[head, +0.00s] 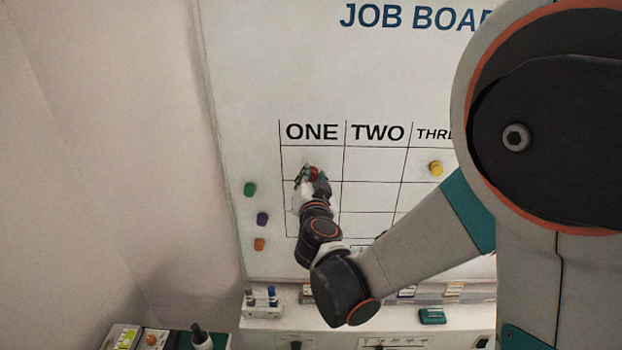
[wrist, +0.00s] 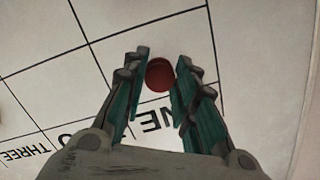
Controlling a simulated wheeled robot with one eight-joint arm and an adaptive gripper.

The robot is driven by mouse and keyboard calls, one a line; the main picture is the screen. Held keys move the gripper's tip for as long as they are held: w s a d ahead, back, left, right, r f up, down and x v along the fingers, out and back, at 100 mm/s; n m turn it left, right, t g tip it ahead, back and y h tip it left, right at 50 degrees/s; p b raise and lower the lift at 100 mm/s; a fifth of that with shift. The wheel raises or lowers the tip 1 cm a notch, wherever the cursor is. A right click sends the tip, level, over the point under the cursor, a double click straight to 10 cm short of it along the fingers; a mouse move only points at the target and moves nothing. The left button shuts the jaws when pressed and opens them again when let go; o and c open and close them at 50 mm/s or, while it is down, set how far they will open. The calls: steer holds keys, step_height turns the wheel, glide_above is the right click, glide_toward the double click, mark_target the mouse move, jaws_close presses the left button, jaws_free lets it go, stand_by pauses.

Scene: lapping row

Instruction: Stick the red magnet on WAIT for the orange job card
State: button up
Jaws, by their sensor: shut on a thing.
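The red magnet (head: 314,174) is at my gripper (head: 313,178), in front of the job board (head: 300,80), over the top cell of the column headed ONE. In the wrist view the red magnet (wrist: 160,75) sits between the fingertips of my gripper (wrist: 160,80), which is shut on it. I cannot tell whether the magnet touches the board. No orange job card and no word WAIT can be made out in either view.
Green (head: 250,189), purple (head: 262,219) and orange (head: 260,244) magnets are on the board left of the grid. A yellow magnet (head: 435,168) is under THREE. My arm hides the board's right side. A bench (head: 275,325) with small items stands below.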

steer(key=shift+w, duration=1.8)
steer(key=o, duration=1.1)
